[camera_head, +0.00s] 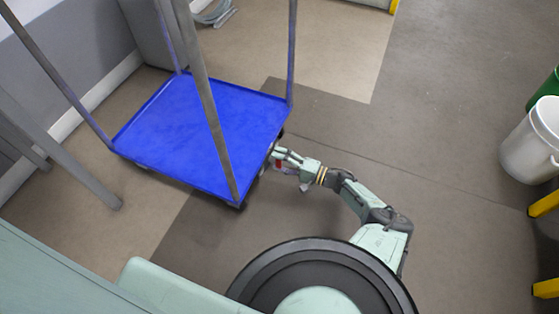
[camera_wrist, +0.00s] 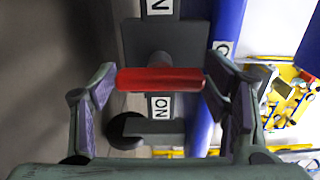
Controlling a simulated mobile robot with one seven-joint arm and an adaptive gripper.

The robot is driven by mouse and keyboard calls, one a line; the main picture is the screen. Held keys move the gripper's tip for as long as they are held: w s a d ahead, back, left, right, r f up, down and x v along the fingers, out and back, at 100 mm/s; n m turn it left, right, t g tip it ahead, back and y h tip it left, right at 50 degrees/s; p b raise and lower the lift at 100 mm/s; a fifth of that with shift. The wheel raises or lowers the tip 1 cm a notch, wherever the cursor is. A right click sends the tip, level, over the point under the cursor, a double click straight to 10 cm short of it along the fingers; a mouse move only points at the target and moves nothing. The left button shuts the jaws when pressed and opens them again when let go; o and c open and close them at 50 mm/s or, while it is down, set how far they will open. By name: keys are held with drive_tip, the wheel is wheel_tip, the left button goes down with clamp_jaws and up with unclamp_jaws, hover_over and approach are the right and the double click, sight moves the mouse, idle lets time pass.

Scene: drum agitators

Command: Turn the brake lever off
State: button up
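The brake lever (camera_wrist: 162,80) is a red bar on a grey plate (camera_wrist: 190,40) at the side of the blue cart (camera_head: 206,125). In the wrist view it lies crosswise in the upper middle. A white label (camera_wrist: 160,107) below it reads "NO" as seen here. In the head view a bit of red lever (camera_head: 278,164) shows by the cart's right side. My gripper (camera_wrist: 160,77) is open, with one finger near each end of the lever; it also shows in the head view (camera_head: 277,158). I cannot tell whether the fingers touch the lever.
The cart has tall grey posts at its corners, and its blue deck is empty. A dark wheel (camera_wrist: 124,130) shows below the plate. A white bucket (camera_head: 530,145) and yellow supports (camera_head: 545,204) stand at the far right. The floor (camera_head: 440,110) between cart and bucket is clear.

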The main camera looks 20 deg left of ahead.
drive_tip(key=shift+o, duration=1)
drive_tip(key=d, duration=1.2)
drive_tip(key=shift+s, duration=0.25)
